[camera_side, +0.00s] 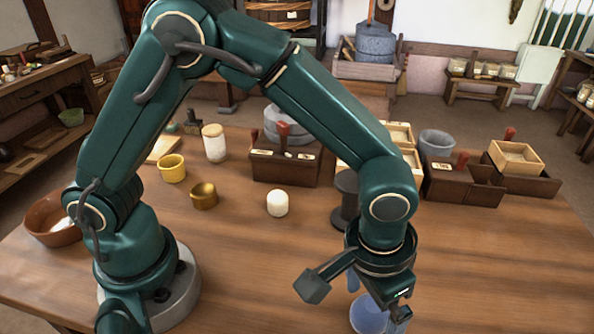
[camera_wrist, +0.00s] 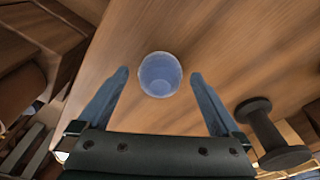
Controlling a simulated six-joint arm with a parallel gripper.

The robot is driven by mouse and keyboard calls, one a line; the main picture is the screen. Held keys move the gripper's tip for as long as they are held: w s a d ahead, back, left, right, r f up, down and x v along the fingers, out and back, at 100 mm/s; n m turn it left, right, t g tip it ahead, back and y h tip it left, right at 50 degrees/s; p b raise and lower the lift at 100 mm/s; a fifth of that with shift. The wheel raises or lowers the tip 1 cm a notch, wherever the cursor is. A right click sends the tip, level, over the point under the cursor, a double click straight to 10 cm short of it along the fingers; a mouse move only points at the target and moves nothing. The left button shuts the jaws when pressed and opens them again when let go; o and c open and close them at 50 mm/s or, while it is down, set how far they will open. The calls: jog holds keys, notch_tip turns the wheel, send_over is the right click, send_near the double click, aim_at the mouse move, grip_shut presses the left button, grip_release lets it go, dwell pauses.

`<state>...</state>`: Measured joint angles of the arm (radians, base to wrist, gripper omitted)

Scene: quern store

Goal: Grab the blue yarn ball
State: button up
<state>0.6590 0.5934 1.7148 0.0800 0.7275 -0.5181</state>
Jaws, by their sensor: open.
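My gripper (camera_wrist: 159,75) is open, with one finger to each side of the cup in that picture and gaps between. I cannot tell the height of the fingertips over the cup.
A dark spool (camera_side: 343,204) stands behind my gripper; the wrist view shows it at right (camera_wrist: 262,130). The front table (camera_side: 250,290) is clear.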

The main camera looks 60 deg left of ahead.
jog(key=shift+w+f, duration=0.1)
jog(key=shift+f, duration=0.75)
jog(key=c, duration=1.3)
jog(key=shift+r, duration=0.1)
jog(key=shift+c, duration=0.2)
